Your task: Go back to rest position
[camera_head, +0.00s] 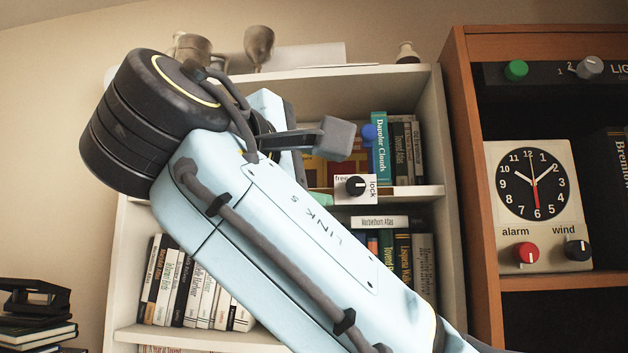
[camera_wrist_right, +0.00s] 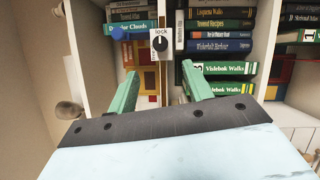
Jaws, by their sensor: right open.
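My right arm reaches up across the middle of the head view, in front of the bookcase (camera_head: 118,270). My right gripper (camera_wrist_right: 160,88) shows in the wrist view with its two green fingers apart and nothing between them. In the head view the arm hides most of it. Beyond the fingertips, in the wrist view, is a black knob on a white free/lock plate (camera_wrist_right: 160,36), with a visible gap to the fingers. The same plate (camera_head: 343,198) is on the middle shelf's edge in the head view, just right of the gripper. My left gripper is not in view.
Books fill the shelves around the gripper. A brown cabinet (camera_head: 478,60) at right holds a clock panel (camera_head: 495,215) with alarm and wind knobs. Goblets (camera_head: 259,45) stand on the bookcase top. Stacked books (camera_head: 38,330) lie at lower left. Bare wall is at left.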

